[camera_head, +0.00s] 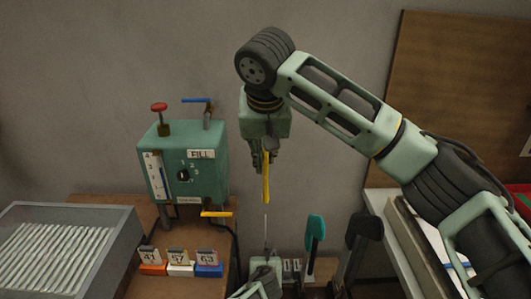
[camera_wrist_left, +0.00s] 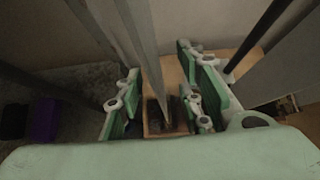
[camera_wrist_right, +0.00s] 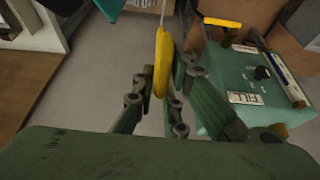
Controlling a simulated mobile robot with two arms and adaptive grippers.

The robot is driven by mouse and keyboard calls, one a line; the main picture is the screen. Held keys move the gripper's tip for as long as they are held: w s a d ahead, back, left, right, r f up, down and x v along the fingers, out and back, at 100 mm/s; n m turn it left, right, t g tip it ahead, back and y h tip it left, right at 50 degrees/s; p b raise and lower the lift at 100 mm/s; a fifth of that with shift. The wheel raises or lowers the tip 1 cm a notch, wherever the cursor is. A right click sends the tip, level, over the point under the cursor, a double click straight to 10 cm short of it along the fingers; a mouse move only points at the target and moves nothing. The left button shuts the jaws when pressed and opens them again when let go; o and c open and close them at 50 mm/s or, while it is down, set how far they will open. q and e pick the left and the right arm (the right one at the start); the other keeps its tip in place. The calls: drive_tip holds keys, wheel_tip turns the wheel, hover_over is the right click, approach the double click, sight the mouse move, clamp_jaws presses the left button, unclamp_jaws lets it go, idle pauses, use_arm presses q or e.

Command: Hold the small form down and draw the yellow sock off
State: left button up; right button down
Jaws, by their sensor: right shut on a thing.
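The yellow sock (camera_head: 266,180) hangs from my right gripper (camera_head: 264,148), which is shut on it. In the right wrist view the sock (camera_wrist_right: 160,62) is a narrow yellow strip between the fingers (camera_wrist_right: 161,88). The small form (camera_head: 265,228) looks like a thin pale upright, seen edge-on, below the sock. The sock's lower end appears just above the form's tip. In the left wrist view the grey form (camera_wrist_left: 150,65) stands between the spread fingers of my left gripper (camera_wrist_left: 162,72), with gaps on both sides. Its foot is in a wooden block (camera_wrist_left: 165,122).
A teal form (camera_head: 315,230) and a dark form (camera_head: 365,228) stand right of the small form. A green machine (camera_head: 183,165) with a FILL label stands at left, with numbered blocks (camera_head: 181,269) in front. A grey tray (camera_head: 122,230) of white rods is at far left.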

use_arm(q)
drive_tip(key=shift+r, duration=0.1)
use_arm(e)
drive_tip(key=shift+r, duration=0.15)
